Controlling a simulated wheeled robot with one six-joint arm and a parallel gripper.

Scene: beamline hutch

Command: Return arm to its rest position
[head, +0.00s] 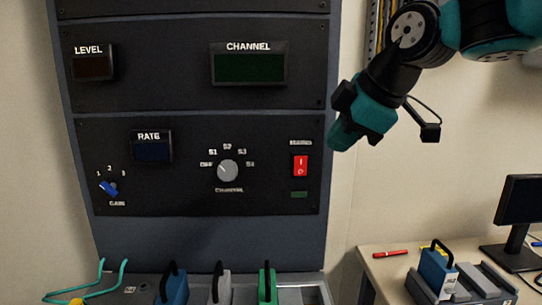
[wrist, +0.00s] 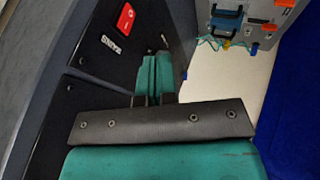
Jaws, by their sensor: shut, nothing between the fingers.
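My gripper (head: 354,138) is teal and black and hangs from the arm at the upper right of the head view. It is in the air at the right edge of the dark instrument rack (head: 210,240), pointing down and left. In the wrist view my gripper (wrist: 154,75) has its fingers together with nothing between them. The red mains switch (head: 300,165) is on the rack panel left of the gripper, and it also shows in the wrist view (wrist: 126,17). The gripper appears apart from the switch.
The rack carries a grey channel knob (head: 228,171) and a blue gain knob (head: 109,188). Blue, grey and green handled blocks stand on the ledge below. A side table (head: 385,270) at right holds a tray with a blue handled block, a red pen (head: 390,254) and a monitor (head: 522,215).

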